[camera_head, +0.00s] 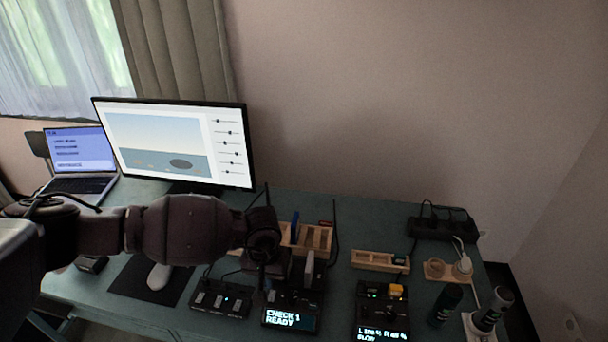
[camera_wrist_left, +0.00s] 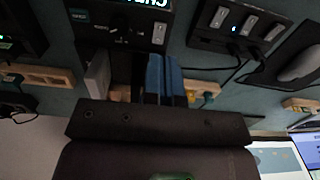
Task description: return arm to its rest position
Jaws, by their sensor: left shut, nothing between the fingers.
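My left arm comes in from the left in the camera_head view and reaches out over the teal desk (camera_head: 130,315). Its dark left gripper (camera_head: 265,272) points down just behind the device reading "CHECK 1 READY" (camera_head: 290,319). My right gripper is in neither view.
A wooden rack (camera_head: 318,238) stands behind the gripper, a monitor (camera_head: 160,142) and laptop (camera_head: 79,150) at the back left. A switch box (camera_head: 218,299), second display device (camera_head: 381,325), wooden tray (camera_head: 378,262), power strip (camera_head: 443,228) and dark cylinder (camera_head: 445,304) crowd the desk.

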